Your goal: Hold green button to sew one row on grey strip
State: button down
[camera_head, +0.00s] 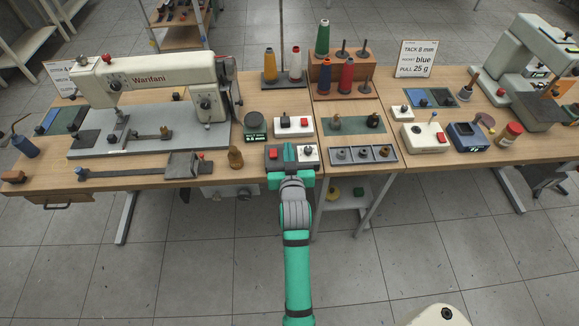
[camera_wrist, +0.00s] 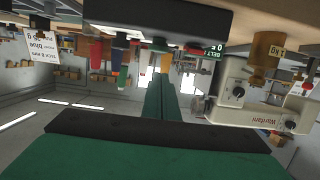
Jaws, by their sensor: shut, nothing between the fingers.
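A control box (camera_head: 277,163) stands at the front table edge, with a red button (camera_head: 273,154) on its left and a pale panel with a small red button (camera_head: 308,151) on its right. My gripper (camera_head: 289,152) is shut and empty over the middle of this box; I cannot tell whether it touches. The green button is not clearly seen and may be hidden behind my green fingers. In the wrist view, my shut fingers (camera_wrist: 162,82) point toward the box's dark side (camera_wrist: 150,18). The Wanfani sewing machine (camera_head: 155,75) stands left; I cannot make out the grey strip for certain.
A grey bar with a clamp (camera_head: 125,173) lies before the machine. A brown weight (camera_head: 235,157) stands left of the box. A grey tray of round parts (camera_head: 362,155) is close on the right, and a switch box (camera_head: 293,124) is behind. Thread spools (camera_head: 322,40) stand farther back.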

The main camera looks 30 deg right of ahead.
jog(key=v, duration=0.8)
jog(key=shift+s+a+r, duration=0.2)
jog(key=shift+a+r, duration=0.1)
jog(key=shift+r, duration=0.05)
jog(key=s+a+f+n+y, duration=0.2)
jog(key=s+a+f, duration=0.4)
jog(key=a, duration=0.3)
jog(key=s+a+n+y, duration=0.1)
jog(key=s+a+y, duration=0.1)
jog(key=s+a, duration=0.6)
jog(key=s+a+r+n+t+y, duration=0.1)
jog(key=s+a, duration=0.7)
jog(key=s, duration=0.8)
jog(key=shift+a+r+n+t+y, duration=0.3)
jog(key=shift+n+y, duration=0.4)
jog(key=shift+y, duration=0.3)
jog(key=shift+w+f, duration=0.1)
jog(key=shift+w, duration=0.05)
